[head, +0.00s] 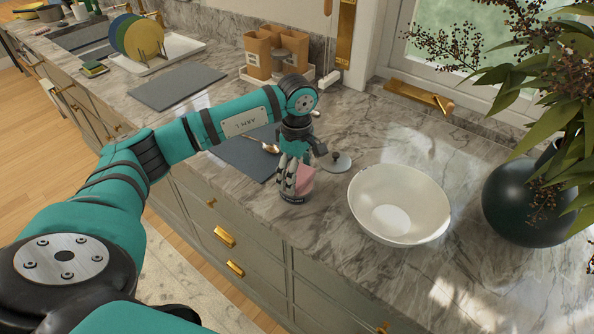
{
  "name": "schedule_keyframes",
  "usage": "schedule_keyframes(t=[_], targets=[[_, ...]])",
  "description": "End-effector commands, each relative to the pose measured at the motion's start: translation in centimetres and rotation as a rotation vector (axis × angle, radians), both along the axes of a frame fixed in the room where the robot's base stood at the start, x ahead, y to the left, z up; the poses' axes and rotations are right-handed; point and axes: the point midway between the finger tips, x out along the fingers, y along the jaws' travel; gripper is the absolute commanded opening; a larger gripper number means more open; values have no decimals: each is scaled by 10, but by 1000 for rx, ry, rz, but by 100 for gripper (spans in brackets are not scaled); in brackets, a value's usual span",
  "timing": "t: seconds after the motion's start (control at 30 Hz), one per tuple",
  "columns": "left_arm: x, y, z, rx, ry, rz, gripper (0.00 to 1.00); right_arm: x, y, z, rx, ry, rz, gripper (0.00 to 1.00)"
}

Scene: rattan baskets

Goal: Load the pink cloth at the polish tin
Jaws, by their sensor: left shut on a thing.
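My left gripper (291,190) points down at the counter near its front edge. It is shut on the pink cloth (305,178), which shows as a small pink patch at its fingers. A small dark round thing, apparently the polish tin (292,199), sits directly below the fingertips. The fingers and cloth hide most of it, and I cannot tell whether the cloth touches it. My right gripper is not in view.
A white bowl (398,205) stands close to the right of the gripper. A grey disc with a knob (336,162) lies just behind. A dark mat (245,155) with a spoon is to the left. A dark vase (527,200) with foliage stands far right.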

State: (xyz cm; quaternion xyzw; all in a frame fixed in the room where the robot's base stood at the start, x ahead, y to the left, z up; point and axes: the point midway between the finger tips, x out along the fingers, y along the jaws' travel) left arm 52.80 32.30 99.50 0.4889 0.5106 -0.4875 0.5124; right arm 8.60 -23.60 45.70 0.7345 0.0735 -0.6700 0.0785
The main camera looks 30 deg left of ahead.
Motion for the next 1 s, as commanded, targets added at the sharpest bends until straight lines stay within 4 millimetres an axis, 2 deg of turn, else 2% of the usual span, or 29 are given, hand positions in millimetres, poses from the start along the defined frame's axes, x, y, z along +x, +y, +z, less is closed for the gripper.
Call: schedule_keyframes(t=[1.0], targets=[[0,0,-10,0,0,0,55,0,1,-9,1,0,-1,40]])
